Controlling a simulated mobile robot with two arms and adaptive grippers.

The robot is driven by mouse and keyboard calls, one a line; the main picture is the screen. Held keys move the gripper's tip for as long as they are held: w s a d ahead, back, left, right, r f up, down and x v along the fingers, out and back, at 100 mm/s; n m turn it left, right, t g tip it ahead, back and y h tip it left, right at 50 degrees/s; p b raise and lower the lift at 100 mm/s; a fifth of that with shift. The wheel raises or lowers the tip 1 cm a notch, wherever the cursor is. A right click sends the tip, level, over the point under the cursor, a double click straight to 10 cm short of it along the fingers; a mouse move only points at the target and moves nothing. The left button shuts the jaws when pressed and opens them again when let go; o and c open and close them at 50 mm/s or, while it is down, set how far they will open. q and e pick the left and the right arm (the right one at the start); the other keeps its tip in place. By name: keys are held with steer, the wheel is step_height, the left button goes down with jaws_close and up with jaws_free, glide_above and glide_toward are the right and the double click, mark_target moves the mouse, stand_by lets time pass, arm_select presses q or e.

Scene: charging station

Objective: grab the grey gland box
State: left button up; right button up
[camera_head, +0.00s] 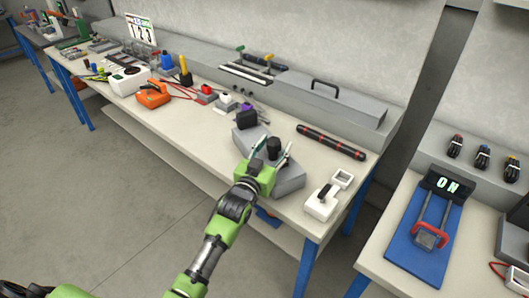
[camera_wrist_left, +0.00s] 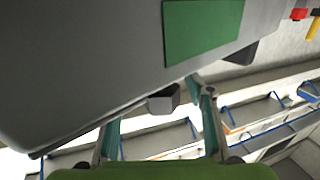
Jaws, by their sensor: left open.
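A grey box (camera_head: 291,182), which looks like the gland box, lies on the long workbench under my left gripper (camera_head: 272,150). A dark cylindrical piece (camera_head: 274,144) shows between the two fingers in the head view. The left gripper is open, with its fingers spread either side of that piece; I cannot tell whether they touch anything. In the left wrist view, a large grey surface with a green patch (camera_wrist_left: 203,32) fills the top. A small dark grey knob (camera_wrist_left: 163,99) sticks out between the open fingers (camera_wrist_left: 160,128). My gripper hides part of the box.
A white device (camera_head: 321,203) stands to the right of the box, and a black rod with red bands (camera_head: 331,142) lies behind. An orange tool (camera_head: 153,95) and several small items crowd the bench to the left. A second bench with a blue stand (camera_head: 424,245) is at right.

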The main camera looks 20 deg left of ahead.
arm_select(q)
steer(key=c, duration=1.3)
steer(key=shift+r, duration=0.15)
jaws_close()
